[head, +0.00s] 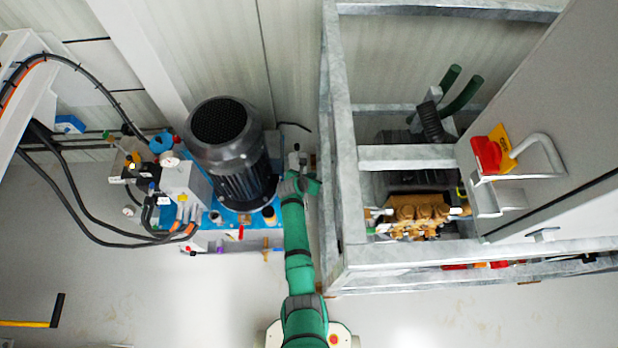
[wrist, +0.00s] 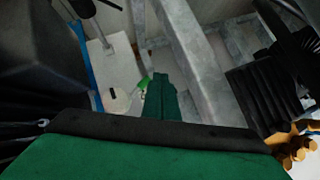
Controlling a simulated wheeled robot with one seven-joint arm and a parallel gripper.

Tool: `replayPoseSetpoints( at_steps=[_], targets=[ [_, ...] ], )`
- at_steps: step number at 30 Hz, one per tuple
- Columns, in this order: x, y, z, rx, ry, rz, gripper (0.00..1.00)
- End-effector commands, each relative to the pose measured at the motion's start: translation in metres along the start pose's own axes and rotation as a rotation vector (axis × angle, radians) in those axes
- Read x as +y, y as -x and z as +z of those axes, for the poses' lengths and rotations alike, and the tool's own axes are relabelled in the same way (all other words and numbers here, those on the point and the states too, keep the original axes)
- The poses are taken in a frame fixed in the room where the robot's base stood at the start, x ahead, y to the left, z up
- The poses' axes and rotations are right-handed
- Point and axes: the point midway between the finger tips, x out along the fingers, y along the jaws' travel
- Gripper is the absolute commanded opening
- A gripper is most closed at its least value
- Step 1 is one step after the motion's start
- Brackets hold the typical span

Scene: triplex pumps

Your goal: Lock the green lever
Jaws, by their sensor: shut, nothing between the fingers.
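A small bright green piece, likely the green lever (wrist: 144,82), shows in the wrist view just left of my gripper. It is partly hidden, and I cannot tell its position or whether they touch. My gripper (wrist: 160,78) is a narrow dark green shape in the middle of the wrist view, shut and empty. In the head view my green arm reaches up between the motor unit and the metal frame. Its far end is small there, and I cannot make out the fingers or the lever.
A black motor (head: 232,150) on a blue base stands left of my arm. A galvanized frame (head: 345,150) rises close on the right, with a brass pump (head: 415,213) inside. A grey cabinet (head: 560,120) with a red switch (head: 486,155) is farther right.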

Motion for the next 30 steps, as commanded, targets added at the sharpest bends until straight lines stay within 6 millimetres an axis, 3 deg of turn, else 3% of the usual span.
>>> replayPoseSetpoints(
  at_steps=[18, 24, 30],
  targets=[
    [0.001, 0.089, -0.001, 0.000, 0.000, 0.002, 0.00],
    [0.001, 0.103, -0.001, 0.000, 0.001, 0.001, 0.00],
    [0.000, 0.105, -0.001, 0.001, 0.001, 0.000, 0.00]
  ],
)
